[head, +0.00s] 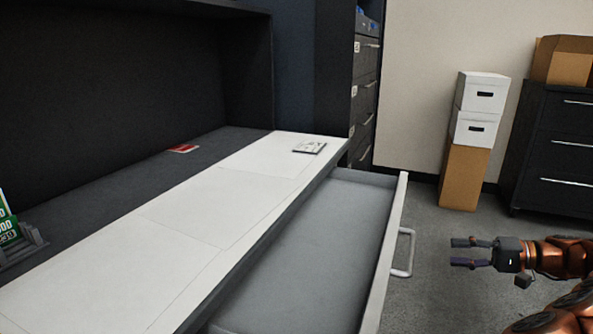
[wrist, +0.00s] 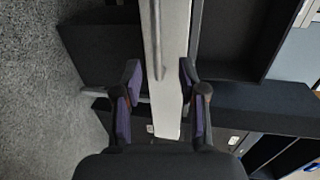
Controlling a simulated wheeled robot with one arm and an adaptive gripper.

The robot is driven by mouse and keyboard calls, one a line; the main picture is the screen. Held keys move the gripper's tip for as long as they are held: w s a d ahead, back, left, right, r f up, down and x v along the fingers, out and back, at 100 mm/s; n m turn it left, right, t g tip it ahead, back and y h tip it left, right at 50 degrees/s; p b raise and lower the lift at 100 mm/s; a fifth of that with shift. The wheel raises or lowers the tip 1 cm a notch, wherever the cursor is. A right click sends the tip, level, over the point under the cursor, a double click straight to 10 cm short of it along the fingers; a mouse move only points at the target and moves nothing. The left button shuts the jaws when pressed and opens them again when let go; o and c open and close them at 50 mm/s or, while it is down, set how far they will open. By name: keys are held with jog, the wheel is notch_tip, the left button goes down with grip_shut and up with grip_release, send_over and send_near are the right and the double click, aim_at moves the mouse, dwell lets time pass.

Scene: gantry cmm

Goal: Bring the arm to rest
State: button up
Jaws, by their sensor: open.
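My gripper (head: 458,252) is open and empty at the right of the head view, over the floor. Its fingers point left toward the handle (head: 404,253) of the open drawer (head: 392,240), with a visible gap between fingertips and handle. In the wrist view my gripper (wrist: 160,72) shows two spread dark fingers with purplish pads. The pale edge of the drawer front (wrist: 174,60) runs between them in the picture, beyond the fingertips. My arm extends in from the right edge of the head view.
The drawer stands pulled out from the desk (head: 185,215) and looks empty inside. A red item (head: 183,149) and a small white card-like item (head: 309,147) lie on the desk. Stacked boxes (head: 466,175) and a dark cabinet (head: 555,150) stand behind. Grey floor (head: 435,295) is clear.

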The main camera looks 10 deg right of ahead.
jog(key=s+a+r+n+g+p, duration=0.15)
jog(key=a+r+g+p, duration=0.35)
jog(key=a+r, duration=0.55)
jog(key=s+a+r+n+g+p, duration=0.1)
jog(key=a+r+n+g+p, duration=0.15)
jog(key=a+r+p, duration=0.75)
jog(key=s+a+r+n+g+h+p, duration=0.1)
jog(key=s+a+r+h+p, duration=0.1)
jog(key=s+a, duration=0.4)
jog(key=s+a+r+n+g+h+p, duration=0.1)
jog(key=s+a+r+g+h+p, duration=0.2)
jog(key=a, duration=0.5)
jog(key=s+d+r+h+p, duration=0.2)
jog(key=s+h+p, duration=0.2)
jog(key=s+p, duration=0.3)
jog(key=s+d+r+t+h+p, duration=0.1)
jog(key=s+d+h+p, duration=0.2)
jog(key=s+p, duration=0.4)
jog(key=s+h, duration=0.1)
jog(key=s, duration=0.5)
jog(key=shift+s+r+h, duration=0.25)
jog(key=shift+r+h, duration=0.05)
jog(key=shift+r, duration=0.05)
jog(key=shift+t, duration=0.25)
